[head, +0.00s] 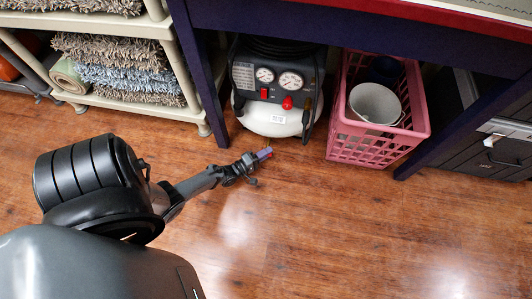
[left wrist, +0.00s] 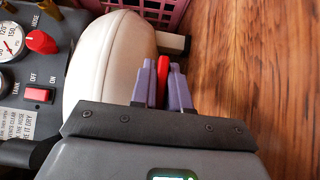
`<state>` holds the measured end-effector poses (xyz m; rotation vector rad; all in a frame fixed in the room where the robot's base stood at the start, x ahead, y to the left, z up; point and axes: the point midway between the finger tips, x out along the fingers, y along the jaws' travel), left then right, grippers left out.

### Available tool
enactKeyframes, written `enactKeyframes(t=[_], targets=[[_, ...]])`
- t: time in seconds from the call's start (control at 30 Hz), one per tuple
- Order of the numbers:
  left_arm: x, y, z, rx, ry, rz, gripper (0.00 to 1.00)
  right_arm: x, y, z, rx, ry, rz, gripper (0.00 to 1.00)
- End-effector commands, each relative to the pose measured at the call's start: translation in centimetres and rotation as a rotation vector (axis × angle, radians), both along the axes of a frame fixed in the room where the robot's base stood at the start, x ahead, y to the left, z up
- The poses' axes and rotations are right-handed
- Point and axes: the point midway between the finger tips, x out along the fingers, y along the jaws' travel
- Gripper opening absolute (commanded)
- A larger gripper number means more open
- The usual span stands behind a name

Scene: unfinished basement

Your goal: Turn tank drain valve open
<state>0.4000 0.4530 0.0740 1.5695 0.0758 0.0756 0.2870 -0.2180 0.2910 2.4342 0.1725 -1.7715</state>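The drain valve's red handle (left wrist: 163,45) sticks out by the lower side of the white compressor tank (left wrist: 105,60), which also shows in the head view (head: 268,119) under the bench. My left gripper (head: 266,154) is low in front of the tank. In the left wrist view, its purple fingers (left wrist: 166,72) stand close on both sides of the red handle, with little or no gap. They look shut on it. The valve body is hidden. My right gripper is not in view.
The compressor panel (left wrist: 32,70) has gauges, a red knob (left wrist: 41,41) and a red switch (left wrist: 38,95). A pink crate (head: 352,139) stands right of the compressor and a shelf of rugs (head: 120,70) left. The wooden floor in front is clear.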

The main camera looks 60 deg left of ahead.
Motion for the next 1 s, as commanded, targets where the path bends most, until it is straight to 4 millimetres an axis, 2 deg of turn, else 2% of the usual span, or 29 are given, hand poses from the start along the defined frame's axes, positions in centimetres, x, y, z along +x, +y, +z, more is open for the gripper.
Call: enactKeyframes(t=[0.27,0.47,1.0], targets=[[0.0,0.0,0.1,0.006,0.008,0.0,0.0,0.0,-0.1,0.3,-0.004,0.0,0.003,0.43],[0.0,0.0,0.4,0.045,0.057,0.0,0.0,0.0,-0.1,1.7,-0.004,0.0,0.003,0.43],[0.1,-0.1,0.8,0.329,0.401,0.001,0.0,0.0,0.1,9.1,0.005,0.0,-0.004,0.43]])
